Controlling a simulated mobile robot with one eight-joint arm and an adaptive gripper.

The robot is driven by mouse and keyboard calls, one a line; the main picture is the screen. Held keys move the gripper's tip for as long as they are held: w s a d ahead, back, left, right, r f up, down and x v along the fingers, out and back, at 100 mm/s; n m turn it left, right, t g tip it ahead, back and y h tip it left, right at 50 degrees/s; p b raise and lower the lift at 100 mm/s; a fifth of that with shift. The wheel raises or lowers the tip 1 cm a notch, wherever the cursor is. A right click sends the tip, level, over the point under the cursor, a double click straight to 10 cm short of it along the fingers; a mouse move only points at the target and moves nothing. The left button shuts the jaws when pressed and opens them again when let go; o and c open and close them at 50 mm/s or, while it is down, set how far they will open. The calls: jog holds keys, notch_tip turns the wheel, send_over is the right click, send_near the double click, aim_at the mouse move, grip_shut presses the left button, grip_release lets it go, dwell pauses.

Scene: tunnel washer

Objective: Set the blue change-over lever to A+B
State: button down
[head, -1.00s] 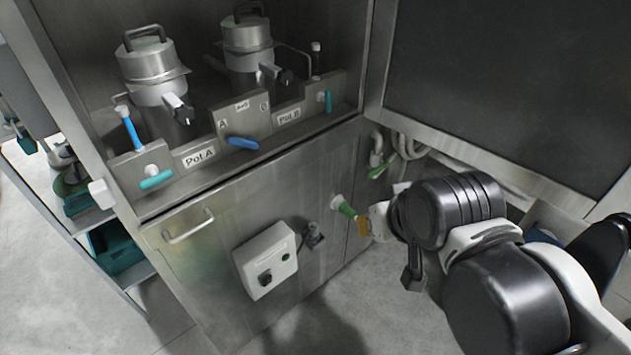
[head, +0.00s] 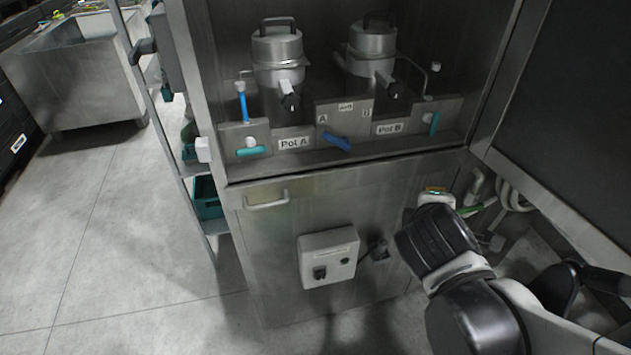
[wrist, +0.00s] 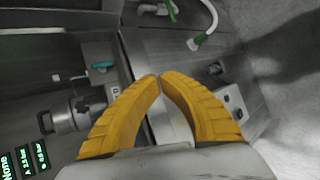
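The blue change-over lever (head: 337,141) is on the front of the metal panel between the Pot A and Pot B labels. It lies slanted, its right end lower, below the marks A, A+B and B. I cannot tell which mark it is set to. I cannot make out the lever there.
Teal handles (head: 252,151) and (head: 434,123) flank the lever, and a light-blue upright one (head: 242,103) stands at left. Two metal pots (head: 278,56) and (head: 372,52) stand behind. A switch box (head: 328,258) is below. A dark panel (head: 575,95) stands at right. Floor is clear at left.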

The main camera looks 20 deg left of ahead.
jog(key=w+a+n+t+y, duration=0.2)
jog(key=a+n+t, duration=0.1)
jog(key=a+n, duration=0.8)
jog(key=n+t+y, duration=0.2)
jog(key=n+y, duration=0.1)
jog(key=n, duration=0.5)
send_near(329, 138)
jog(key=s+f, duration=0.2)
jog(key=s, duration=0.4)
jog(key=x, duration=0.9)
jog(key=b+x, duration=0.1)
jog(key=x, duration=0.3)
jog(key=shift+w+a+r, duration=0.15)
jog(key=shift+a+r, duration=0.1)
jog(key=shift+r, duration=0.05)
jog(key=shift+w+d+r+p, duration=0.25)
jog(key=shift+d+r+p, duration=0.2)
jog(key=shift+r, duration=0.15)
jog(key=shift+w+d+r+p, duration=0.2)
jog(key=shift+d+r+p, duration=0.1)
jog(key=shift+r+p, duration=0.25)
jog(key=shift+b, duration=1)
dwell(1.0)
